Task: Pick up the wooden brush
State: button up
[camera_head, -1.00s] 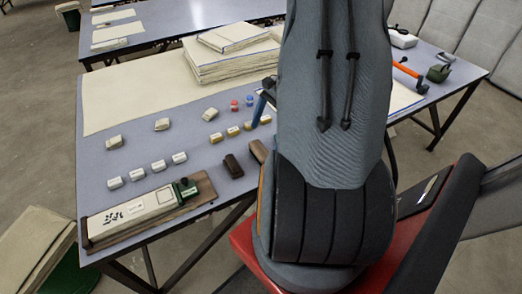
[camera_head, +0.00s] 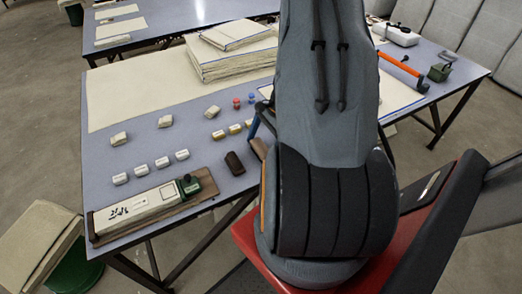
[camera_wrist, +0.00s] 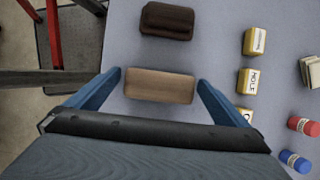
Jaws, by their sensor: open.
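A light brown wooden block, which looks like the wooden brush (camera_wrist: 160,86), lies on the table between the two blue fingers of my gripper (camera_wrist: 159,78) in the wrist view. The fingers are open, with a gap on each side of it. In the head view the wooden brush (camera_head: 258,148) shows near the table's front edge, partly hidden by my arm. One blue finger (camera_head: 253,126) shows just above it. Whether the block has bristles underneath is hidden.
A dark brown block (camera_wrist: 167,20) lies beside the brush, also in the head view (camera_head: 234,163). Yellow-and-white labelled blocks (camera_wrist: 255,41) and red (camera_wrist: 303,126) and blue (camera_wrist: 294,161) cylinders stand to the right. A long white case (camera_head: 140,208) lies at the front left.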

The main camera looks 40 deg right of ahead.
aim_at(261, 146)
jog(key=shift+c, duration=0.3)
jog(key=c, duration=1)
jog(key=shift+r, duration=0.2)
notch_tip(261, 146, up, 10)
jog(key=shift+f+b, duration=0.15)
jog(key=shift+b, duration=0.7)
